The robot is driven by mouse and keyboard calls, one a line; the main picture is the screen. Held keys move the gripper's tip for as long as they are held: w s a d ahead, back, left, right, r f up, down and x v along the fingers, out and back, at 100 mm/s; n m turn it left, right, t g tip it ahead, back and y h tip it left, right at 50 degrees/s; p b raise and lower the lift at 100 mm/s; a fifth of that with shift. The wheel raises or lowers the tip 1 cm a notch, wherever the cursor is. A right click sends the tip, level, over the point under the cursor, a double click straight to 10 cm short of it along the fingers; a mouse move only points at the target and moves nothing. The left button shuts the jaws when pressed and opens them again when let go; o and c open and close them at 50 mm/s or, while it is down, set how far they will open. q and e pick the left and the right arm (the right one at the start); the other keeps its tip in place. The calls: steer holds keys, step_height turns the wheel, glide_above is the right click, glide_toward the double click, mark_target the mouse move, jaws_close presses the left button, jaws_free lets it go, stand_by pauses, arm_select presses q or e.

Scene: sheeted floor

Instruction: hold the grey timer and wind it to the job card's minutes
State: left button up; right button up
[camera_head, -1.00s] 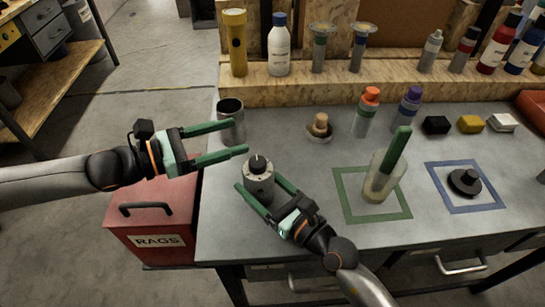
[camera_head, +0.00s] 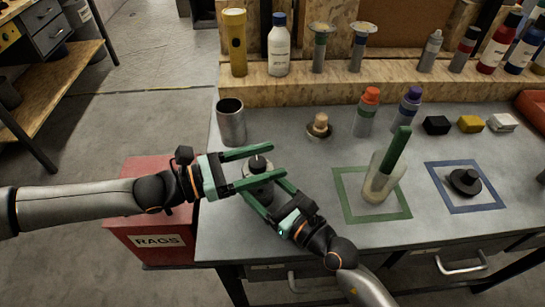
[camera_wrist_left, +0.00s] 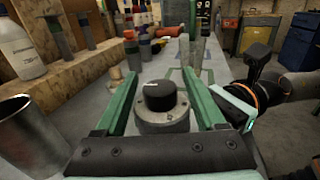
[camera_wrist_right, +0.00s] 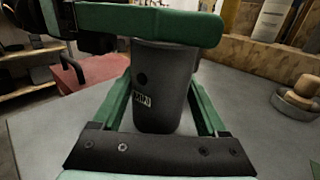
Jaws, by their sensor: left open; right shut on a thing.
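The grey timer (camera_head: 258,187) stands upright on the bench near its left end, with a black knob (camera_wrist_left: 160,95) on top. My right gripper (camera_head: 262,196) is shut on the timer's body; the body also shows between its fingers in the right wrist view (camera_wrist_right: 162,85). My left gripper (camera_head: 272,160) is open at the timer's top, one finger on each side of the knob. In the left wrist view gaps show between the knob and both fingers. I cannot make out a job card or read the dial's marks.
A metal cup (camera_head: 231,122) stands just behind the left gripper. A beaker with a green-handled tool (camera_head: 382,180) stands in a green square, and a black round part (camera_head: 464,181) lies in a blue square. A red rags bin (camera_head: 150,215) is beside the bench.

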arm_select(q)
steer(key=shift+x, duration=0.8)
steer(key=shift+c, duration=0.4)
jaws_close()
